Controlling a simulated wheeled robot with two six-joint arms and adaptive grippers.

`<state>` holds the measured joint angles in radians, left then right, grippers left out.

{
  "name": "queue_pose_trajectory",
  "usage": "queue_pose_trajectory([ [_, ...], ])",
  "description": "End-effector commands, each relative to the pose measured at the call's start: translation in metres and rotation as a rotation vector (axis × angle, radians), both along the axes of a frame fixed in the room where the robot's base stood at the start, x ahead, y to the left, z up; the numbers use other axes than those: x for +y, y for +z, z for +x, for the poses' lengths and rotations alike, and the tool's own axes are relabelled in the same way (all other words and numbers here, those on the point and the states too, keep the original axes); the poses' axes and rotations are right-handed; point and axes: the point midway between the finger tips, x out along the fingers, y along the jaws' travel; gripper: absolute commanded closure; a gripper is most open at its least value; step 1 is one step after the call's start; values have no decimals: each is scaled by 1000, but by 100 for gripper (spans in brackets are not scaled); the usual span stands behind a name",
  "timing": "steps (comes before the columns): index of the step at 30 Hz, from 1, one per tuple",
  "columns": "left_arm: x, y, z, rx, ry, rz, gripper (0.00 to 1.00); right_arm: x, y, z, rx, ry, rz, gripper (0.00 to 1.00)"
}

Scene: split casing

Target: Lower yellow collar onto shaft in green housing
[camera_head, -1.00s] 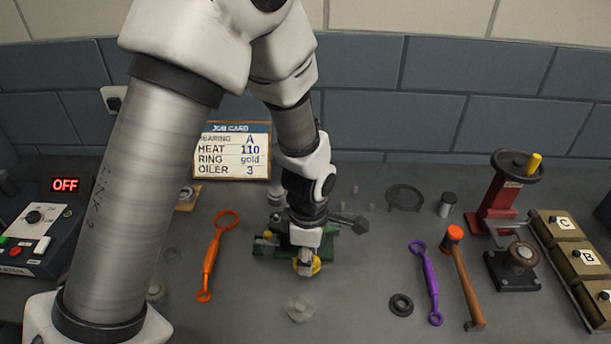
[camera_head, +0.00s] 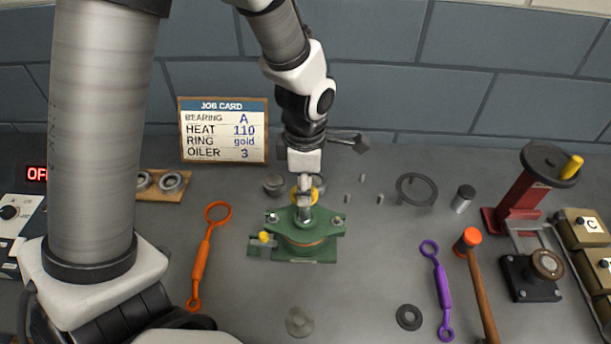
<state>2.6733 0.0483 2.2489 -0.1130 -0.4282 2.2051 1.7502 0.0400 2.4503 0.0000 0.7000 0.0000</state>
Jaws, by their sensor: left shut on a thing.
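The green housing (camera_head: 310,243) stands on the bench in the middle, with a copper-coloured band and bolts on its top. A small yellow knob (camera_head: 264,237) is at its left side. My left gripper (camera_head: 305,201) points down over the rear middle of the housing. It is shut on the yellow collar (camera_head: 315,191), which shows partly on both sides of the fingers. The shaft is mostly hidden behind the fingers and collar; I cannot tell whether the collar touches it. My right gripper is not in view.
An orange spanner (camera_head: 207,254) lies left, a purple spanner (camera_head: 438,288) and a hammer (camera_head: 476,277) right. A job card (camera_head: 223,131) stands behind. A red press (camera_head: 522,195) stands far right.

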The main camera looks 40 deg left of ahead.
Motion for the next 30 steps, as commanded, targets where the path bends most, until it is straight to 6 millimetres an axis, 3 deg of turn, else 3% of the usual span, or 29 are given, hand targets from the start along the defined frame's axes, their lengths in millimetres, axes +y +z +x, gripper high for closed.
queue_pose_trajectory([
  [8,0,-33,0,0,0,0,92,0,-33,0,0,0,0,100],
  [9,0,-26,0,-1,0,-1,92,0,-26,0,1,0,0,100],
  [18,-2,-24,-3,1,-1,0,92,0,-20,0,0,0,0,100],
  [30,-3,-25,-3,0,-1,0,92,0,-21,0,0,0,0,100],
])
